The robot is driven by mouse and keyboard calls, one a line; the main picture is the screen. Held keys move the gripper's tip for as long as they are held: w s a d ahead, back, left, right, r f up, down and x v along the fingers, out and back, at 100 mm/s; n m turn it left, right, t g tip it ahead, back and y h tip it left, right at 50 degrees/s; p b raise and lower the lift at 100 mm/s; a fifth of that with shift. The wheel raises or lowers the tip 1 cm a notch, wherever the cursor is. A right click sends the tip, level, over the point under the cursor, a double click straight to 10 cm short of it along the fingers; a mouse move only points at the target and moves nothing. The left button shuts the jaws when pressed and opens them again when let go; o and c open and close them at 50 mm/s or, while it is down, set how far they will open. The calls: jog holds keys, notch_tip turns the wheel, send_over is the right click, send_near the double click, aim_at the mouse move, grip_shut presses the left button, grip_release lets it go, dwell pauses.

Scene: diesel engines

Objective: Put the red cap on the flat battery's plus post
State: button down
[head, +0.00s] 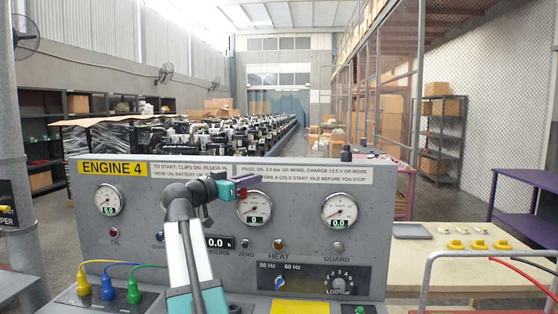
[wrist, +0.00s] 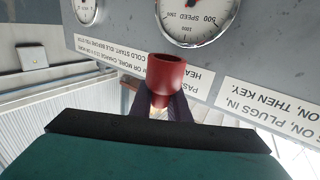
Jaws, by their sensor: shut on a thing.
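The red cap (wrist: 166,76) is a short open-ended cylinder held at the tip of my gripper (wrist: 160,108) in the wrist view. In the head view my gripper (head: 238,187) is raised in front of the grey engine panel, near its middle gauge, and a bit of the red cap (head: 248,181) shows at its tip. The gripper is shut on the cap. I cannot make out the flat battery or its plus post in either view.
The grey ENGINE 4 panel (head: 180,215) with gauges, knobs and plugged cables stands close in front. A pale bench (head: 430,262) with several yellow pieces is at right, behind a grey rail (head: 470,254). A purple table (head: 530,180) stands farther right. Engines line the hall behind.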

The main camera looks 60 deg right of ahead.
jog(key=w+a+f+n+t, duration=0.2)
jog(key=w+a+f+t, duration=0.1)
jog(key=w+a+f, duration=1)
jog(key=w+a+f+n+t, duration=0.35)
jog(key=w+a+f, duration=0.65)
jog(key=a, duration=0.4)
jog(key=a+f+n+t+y, duration=0.1)
jog(key=a+f+t, duration=0.1)
jog(key=a+f, duration=0.4)
jog(key=a+f+n+t+y, duration=0.1)
jog(key=a+f, duration=0.6)
jog(key=a, duration=0.8)
jog(key=s+a+f+n+t+y, duration=0.1)
jog(key=a+f+t, duration=0.4)
jog(key=a, duration=0.6)
notch_tip(320, 180, down, 2)
jog(key=shift+f+n, duration=0.15)
jog(key=shift+n, duration=0.5)
jog(key=shift+a, duration=0.1)
